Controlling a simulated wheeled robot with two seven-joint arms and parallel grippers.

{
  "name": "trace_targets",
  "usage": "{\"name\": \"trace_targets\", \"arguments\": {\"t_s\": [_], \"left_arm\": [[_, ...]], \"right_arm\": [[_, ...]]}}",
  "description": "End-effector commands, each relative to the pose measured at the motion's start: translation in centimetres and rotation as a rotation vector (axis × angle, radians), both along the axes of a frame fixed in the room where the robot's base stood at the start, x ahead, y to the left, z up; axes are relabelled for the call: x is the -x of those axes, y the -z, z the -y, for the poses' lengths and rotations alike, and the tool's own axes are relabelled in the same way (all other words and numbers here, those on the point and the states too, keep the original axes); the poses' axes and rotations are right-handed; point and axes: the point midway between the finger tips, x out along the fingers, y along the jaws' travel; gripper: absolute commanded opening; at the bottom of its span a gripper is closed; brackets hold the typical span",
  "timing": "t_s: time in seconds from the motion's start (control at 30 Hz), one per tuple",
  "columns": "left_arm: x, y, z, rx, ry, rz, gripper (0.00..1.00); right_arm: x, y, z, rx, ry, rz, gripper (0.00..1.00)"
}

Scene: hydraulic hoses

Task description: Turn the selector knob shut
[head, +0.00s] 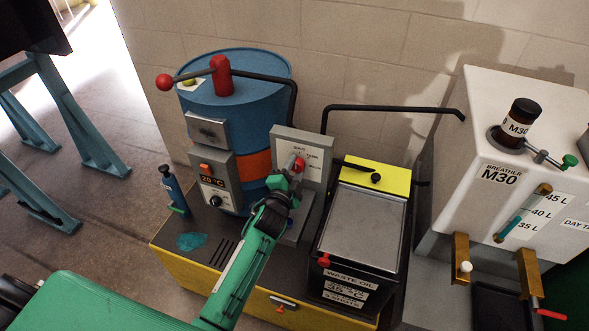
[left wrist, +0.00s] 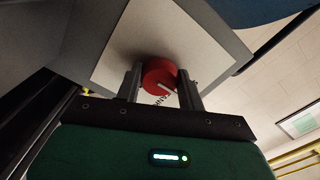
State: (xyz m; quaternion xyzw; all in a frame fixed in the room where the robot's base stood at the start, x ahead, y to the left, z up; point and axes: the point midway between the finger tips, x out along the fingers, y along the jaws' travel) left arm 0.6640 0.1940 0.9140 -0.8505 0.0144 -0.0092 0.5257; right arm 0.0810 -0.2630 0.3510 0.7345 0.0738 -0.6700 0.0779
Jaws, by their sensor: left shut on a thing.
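The red selector knob (head: 299,164) sits on a white label plate on the front of a grey box (head: 313,138) between the blue drum and the waste oil tank. My green left arm reaches up to it, with its gripper (head: 290,177) at the knob. In the left wrist view the round red knob (left wrist: 158,72) lies between the two fingers, and the gripper is shut on it. A short pale mark shows on the knob's face. The lettering on the plate (left wrist: 120,58) is partly hidden by the gripper. My right gripper is not in view.
The blue drum (head: 235,102) with a red-handled pump stands behind left. The black waste oil tank (head: 358,262) with a yellow top is close on the right. A black hose (head: 390,108) runs above it to the white M30 tank (head: 510,90).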

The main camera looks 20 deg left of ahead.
Motion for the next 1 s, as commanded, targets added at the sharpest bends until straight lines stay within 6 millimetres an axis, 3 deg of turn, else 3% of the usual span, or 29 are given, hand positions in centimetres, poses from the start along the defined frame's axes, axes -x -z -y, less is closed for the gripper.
{"name": "trace_targets", "arguments": {"t_s": [0.23, 0.27, 0.37, 0.73, 1.0], "left_arm": [[0.0, 0.1, 0.0, 0.003, 0.000, -0.001, 0.16], [0.0, 0.1, 0.0, 0.003, 0.000, -0.001, 0.43], [0.0, 0.1, 0.0, 0.002, 0.000, -0.001, 0.61], [0.5, 0.1, 0.0, 0.000, 0.000, -0.001, 0.61], [4.6, 0.4, -0.2, 0.000, 0.000, -0.002, 0.61]], "right_arm": [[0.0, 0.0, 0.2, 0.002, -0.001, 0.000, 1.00], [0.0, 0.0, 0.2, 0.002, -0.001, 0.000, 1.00], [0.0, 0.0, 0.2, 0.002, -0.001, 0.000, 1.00], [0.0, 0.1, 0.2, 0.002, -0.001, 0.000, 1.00], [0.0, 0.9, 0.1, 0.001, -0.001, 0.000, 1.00]]}}
